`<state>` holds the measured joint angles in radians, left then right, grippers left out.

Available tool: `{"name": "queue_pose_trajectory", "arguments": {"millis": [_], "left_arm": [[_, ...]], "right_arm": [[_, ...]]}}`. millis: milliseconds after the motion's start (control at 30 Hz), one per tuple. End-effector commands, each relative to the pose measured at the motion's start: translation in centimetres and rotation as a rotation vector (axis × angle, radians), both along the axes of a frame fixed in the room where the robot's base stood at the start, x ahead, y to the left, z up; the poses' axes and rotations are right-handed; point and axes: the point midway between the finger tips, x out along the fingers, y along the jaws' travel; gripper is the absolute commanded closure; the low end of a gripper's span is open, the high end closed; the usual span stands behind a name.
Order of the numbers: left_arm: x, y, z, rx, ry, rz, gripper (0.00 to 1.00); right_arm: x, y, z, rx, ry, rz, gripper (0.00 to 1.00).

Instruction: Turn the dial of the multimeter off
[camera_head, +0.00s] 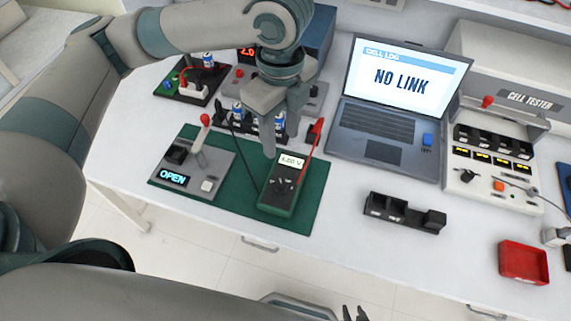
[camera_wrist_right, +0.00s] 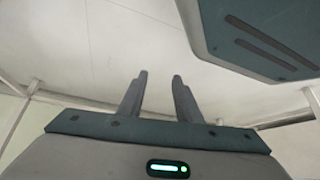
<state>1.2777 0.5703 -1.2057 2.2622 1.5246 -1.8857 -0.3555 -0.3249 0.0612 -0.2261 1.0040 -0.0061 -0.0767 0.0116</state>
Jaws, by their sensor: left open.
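The green multimeter (camera_head: 277,200) lies on a green mat (camera_head: 232,198), its lit screen showing a voltage reading, digits too small to be sure of. Its dark dial (camera_head: 281,184) sits below the screen. A red lead and a black lead run to it. My left gripper (camera_head: 279,146) points down just above and behind the meter, open, apart from the dial. One finger shows clearly; the other is partly hidden. My right gripper (camera_head: 355,314) is at the bottom edge of the head view, away from the table. In the right wrist view its fingers (camera_wrist_right: 159,78) are apart and empty.
A switch box (camera_head: 208,165) reading OPEN stands left of the meter. Battery holders (camera_head: 262,130) stand behind it. A laptop (camera_head: 385,129) reading NO LINK, a black holder (camera_head: 404,214), a cell tester (camera_head: 492,186) and a red tray (camera_head: 523,262) are to the right.

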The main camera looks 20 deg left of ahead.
Motion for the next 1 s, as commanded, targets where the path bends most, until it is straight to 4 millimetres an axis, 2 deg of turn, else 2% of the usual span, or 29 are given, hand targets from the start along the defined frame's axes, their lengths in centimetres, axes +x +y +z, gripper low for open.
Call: {"name": "queue_pose_trajectory", "arguments": {"millis": [300, 567, 767, 1000], "left_arm": [[0.0, 0.1, 0.1, 0.005, 0.001, -0.001, 0.58], [0.0, 0.1, -0.4, 0.004, 0.001, 0.000, 0.58], [-0.1, 0.1, -2.3, 0.003, 0.003, 0.000, 0.58], [-0.3, 0.2, -6.2, 0.004, 0.005, -0.001, 0.58]], "right_arm": [[-1.9, -0.1, -0.5, -0.001, 0.023, 0.000, 0.69], [-1.5, 0.0, -0.4, -0.001, 0.019, 0.000, 0.69], [-0.9, 0.0, -0.2, -0.001, 0.013, 0.001, 0.69], [-1.4, -0.2, -0.4, -0.005, 0.025, 0.001, 0.69]]}}
